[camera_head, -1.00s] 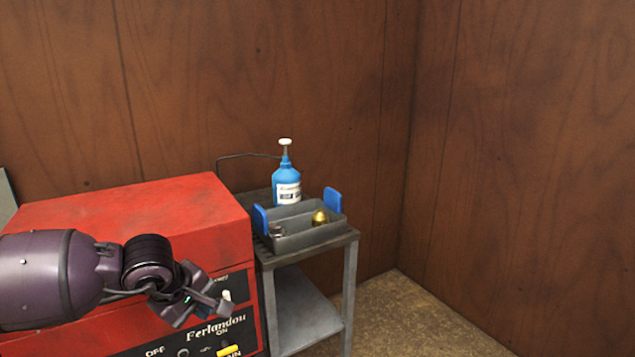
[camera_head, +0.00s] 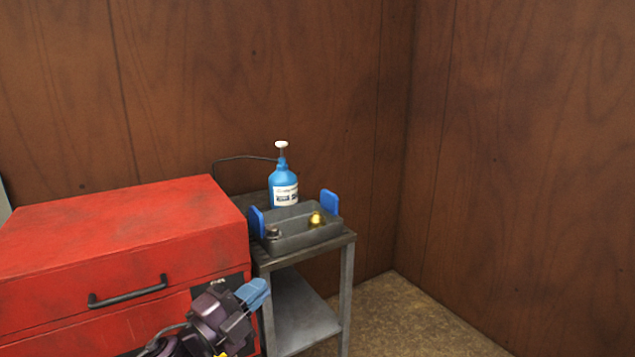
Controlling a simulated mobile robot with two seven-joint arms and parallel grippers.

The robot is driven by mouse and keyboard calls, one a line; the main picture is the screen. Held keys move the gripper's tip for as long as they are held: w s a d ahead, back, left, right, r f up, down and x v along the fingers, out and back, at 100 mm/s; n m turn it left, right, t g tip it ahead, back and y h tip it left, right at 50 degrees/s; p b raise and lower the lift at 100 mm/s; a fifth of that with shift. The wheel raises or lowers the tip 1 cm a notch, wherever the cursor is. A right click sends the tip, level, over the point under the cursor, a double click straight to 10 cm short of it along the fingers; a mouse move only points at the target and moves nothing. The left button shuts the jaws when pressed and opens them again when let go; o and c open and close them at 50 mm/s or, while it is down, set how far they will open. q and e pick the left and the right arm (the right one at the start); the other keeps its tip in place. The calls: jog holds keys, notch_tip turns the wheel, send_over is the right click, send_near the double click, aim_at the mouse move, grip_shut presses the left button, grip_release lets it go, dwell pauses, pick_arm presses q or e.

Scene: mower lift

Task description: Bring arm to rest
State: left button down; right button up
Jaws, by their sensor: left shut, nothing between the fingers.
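My left gripper (camera_head: 252,292) is low in the head view, in front of the right end of the red cabinet (camera_head: 110,235). Its light blue fingers are together with nothing between them, and they point up and to the right. It is apart from the grey tray, below and in front of it. Most of my left arm is below the picture's edge. My right gripper is not in view.
A metal side table (camera_head: 347,285) stands right of the cabinet. On it are a grey tray (camera_head: 290,243) with blue handles, holding a gold piece (camera_head: 316,219) and a dark piece (camera_head: 272,232), and a blue pump bottle (camera_head: 284,187). The floor (camera_head: 400,320) at right is clear.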

pick_arm(q)
jog(key=s+a+f+n+y, duration=0.4)
jog(key=a+f+n+y, duration=0.1)
jog(key=f+n, duration=0.35)
jog(key=s+a+f+n+y, duration=0.4)
jog(key=a+f+n, duration=0.2)
jog(key=f+n, duration=0.3)
jog(key=s+a+f+n+g+y, duration=0.2)
jog(key=s+a+f, duration=0.1)
jog(key=s+f, duration=0.4)
jog(key=s+a+f+n+g+y, duration=0.2)
jog(key=s+f, duration=0.5)
jog(key=s, duration=0.4)
jog(key=shift+s+a+f+g, duration=0.3)
jog(key=shift+s+a+g, duration=0.05)
jog(key=shift+a+g, duration=0.1)
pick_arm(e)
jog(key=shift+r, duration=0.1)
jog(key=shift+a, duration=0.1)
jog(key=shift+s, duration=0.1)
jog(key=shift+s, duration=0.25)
